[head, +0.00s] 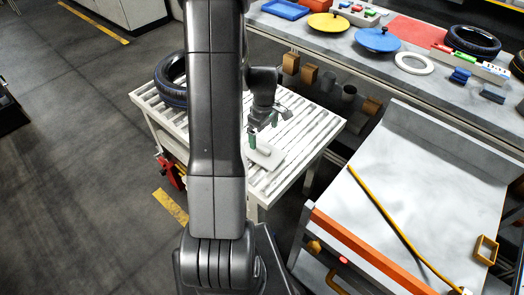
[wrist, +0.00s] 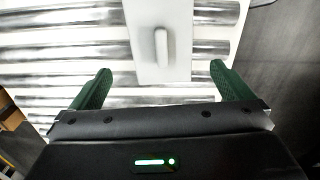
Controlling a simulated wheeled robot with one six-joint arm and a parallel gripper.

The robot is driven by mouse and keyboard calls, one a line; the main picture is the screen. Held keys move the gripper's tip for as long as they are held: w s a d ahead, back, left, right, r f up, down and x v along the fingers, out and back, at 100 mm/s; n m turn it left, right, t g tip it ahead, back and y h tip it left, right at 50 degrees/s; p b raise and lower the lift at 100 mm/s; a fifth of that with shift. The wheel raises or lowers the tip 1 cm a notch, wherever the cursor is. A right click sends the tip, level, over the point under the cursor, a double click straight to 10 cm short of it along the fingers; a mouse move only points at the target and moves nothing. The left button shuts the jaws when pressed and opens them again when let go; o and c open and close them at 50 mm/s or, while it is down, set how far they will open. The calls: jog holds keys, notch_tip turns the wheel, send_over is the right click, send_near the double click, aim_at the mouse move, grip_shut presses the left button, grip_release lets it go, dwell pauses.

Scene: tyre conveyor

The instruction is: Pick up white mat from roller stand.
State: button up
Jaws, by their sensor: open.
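The white mat (wrist: 147,40) is a flat white plate with a raised bar handle (wrist: 161,47) in its middle. It lies on the roller stand (wrist: 60,48), across the metal rollers. In the head view the mat (head: 268,158) lies near the front right of the stand (head: 335,124). My gripper (wrist: 157,80) is open, with its green fingers on either side of the mat's near end in the wrist view. In the head view my gripper (head: 263,131) is over the mat. Nothing is between the fingers that I can see gripped. My arm hides part of the stand.
A long bench with a blue lid (head: 377,40), a yellow lid (head: 328,22) and a white ring (head: 414,64) runs behind. A worktable (head: 420,190) with an orange edge is at right.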

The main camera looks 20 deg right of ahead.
aim_at(264, 149)
notch_tip(264, 149, down, 3)
jog(key=shift+f, duration=0.2)
jog(key=shift+s+f+p, duration=0.15)
jog(key=shift+f+p, duration=0.25)
jog(key=shift+f, duration=0.05)
jog(key=shift+s+f+p, duration=0.1)
jog(key=shift+f+p, duration=0.4)
jog(key=shift+f, duration=1.65)
jog(key=c, duration=0.7)
